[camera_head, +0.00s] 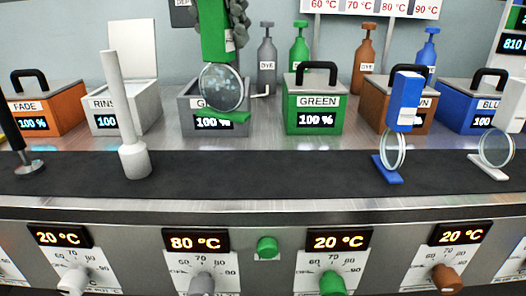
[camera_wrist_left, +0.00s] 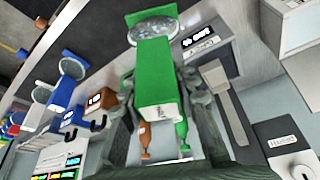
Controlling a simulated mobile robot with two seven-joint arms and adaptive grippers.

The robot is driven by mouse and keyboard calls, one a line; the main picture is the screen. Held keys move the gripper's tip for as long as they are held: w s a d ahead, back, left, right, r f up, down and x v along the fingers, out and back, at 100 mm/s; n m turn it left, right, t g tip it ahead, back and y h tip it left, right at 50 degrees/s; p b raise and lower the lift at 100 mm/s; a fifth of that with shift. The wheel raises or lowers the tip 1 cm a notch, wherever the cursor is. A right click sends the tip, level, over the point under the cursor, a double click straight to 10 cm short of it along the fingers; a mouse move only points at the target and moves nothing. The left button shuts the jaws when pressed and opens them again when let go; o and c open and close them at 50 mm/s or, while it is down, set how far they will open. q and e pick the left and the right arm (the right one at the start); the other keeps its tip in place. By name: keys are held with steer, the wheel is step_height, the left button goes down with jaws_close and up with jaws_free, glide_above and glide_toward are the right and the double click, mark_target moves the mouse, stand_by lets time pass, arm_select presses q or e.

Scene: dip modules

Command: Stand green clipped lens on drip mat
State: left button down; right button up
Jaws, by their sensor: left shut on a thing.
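The green clipped lens (camera_head: 222,88) is a round speckled glass with a green block clip above and a green foot below. It hangs upright in front of the grey bath, above the drip mat's back edge. My left gripper (camera_head: 235,24) is shut on the clip at the top of the head view. In the left wrist view the clip (camera_wrist_left: 155,75) sits between the fingers, with the lens beyond it. The dark drip mat (camera_head: 270,178) runs along the counter's front. My right gripper is not in view.
On the mat's right stand a blue clipped lens (camera_head: 393,150) and a white one (camera_head: 495,150). A white stick (camera_head: 133,160) and a black-handled tool (camera_head: 28,168) stand at left. Lidded baths, including the green one (camera_head: 310,104), line the back. The mat's middle is clear.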

mark_target(224, 66)
arm_select(q)
step_height(224, 66, down, 6)
steer(key=shift+w+r+b, duration=0.1)
steer(key=shift+r+b, duration=0.1)
steer(key=shift+b, duration=0.2)
step_height(224, 66, down, 4)
steer(key=shift+r, duration=0.2)
steer(key=shift+f, duration=0.3)
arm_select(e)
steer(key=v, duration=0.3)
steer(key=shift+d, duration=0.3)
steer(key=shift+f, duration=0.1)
